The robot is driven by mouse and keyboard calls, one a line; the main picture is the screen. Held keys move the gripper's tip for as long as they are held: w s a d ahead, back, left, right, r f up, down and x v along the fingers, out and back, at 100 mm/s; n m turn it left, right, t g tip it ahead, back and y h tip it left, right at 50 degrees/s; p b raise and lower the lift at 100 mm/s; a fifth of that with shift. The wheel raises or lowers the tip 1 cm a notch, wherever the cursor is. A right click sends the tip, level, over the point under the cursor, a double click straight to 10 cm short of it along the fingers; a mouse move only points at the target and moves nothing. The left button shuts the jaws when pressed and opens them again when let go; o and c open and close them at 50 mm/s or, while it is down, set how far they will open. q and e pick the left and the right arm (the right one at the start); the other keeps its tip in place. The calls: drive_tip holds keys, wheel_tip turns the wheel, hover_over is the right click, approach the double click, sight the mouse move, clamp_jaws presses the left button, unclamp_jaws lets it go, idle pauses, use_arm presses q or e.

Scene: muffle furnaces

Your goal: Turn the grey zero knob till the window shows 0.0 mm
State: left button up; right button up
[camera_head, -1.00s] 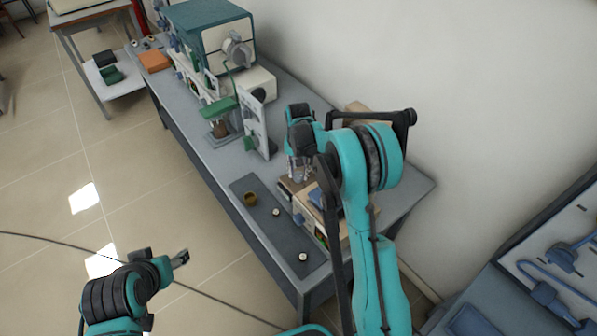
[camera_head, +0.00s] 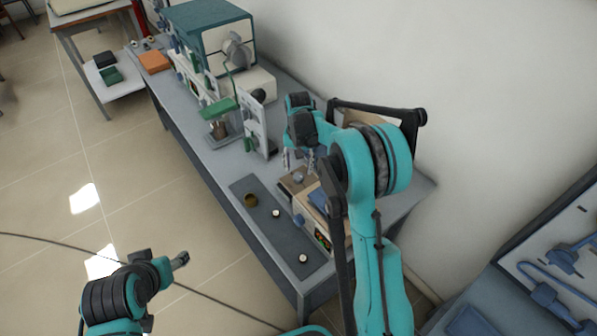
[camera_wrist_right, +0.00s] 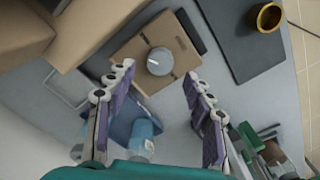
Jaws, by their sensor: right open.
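The grey round knob (camera_wrist_right: 160,61), with a white line on its top, sits on a small tan box (camera_wrist_right: 128,52) in the right wrist view. The knob (camera_head: 299,178) also shows small in the head view. A narrow dark slot (camera_wrist_right: 182,43) lies beside the knob on the box; I cannot read any value there. My right gripper (camera_wrist_right: 157,77) is open, its fingers apart to either side of the knob in the picture, with no contact visible. In the head view my right gripper (camera_head: 299,160) hangs just behind the knob. My left gripper (camera_head: 181,259) is over the floor, its jaws unclear.
A beige instrument (camera_head: 313,218) with a lit display stands next to the tan box. A dark mat (camera_head: 270,236) holds a brass-coloured cup (camera_head: 250,200) and small white-topped pieces. A white upright panel (camera_head: 256,125) and a teal furnace (camera_head: 208,28) stand farther back.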

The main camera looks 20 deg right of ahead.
sight(299, 176)
wheel_tip(299, 176, up, 8)
idle(0.4)
drive_tip(key=shift+r, duration=0.1)
drive_tip(key=s+a+r+n+t, duration=0.1)
drive_tip(key=s+r+t, duration=0.1)
drive_tip(key=s+r, duration=0.35)
drive_tip(key=s+a+r+n+t, duration=0.1)
drive_tip(key=s+a+r+n, duration=0.15)
drive_tip(key=s, duration=0.65)
drive_tip(key=s+f+n+t, duration=0.2)
drive_tip(key=s+f+t, duration=0.1)
drive_tip(key=s, duration=1)
drive_tip(key=shift+s+a+f+t, duration=0.25)
drive_tip(key=shift+a+t, duration=0.1)
drive_tip(key=shift+t, duration=0.25)
idle(0.4)
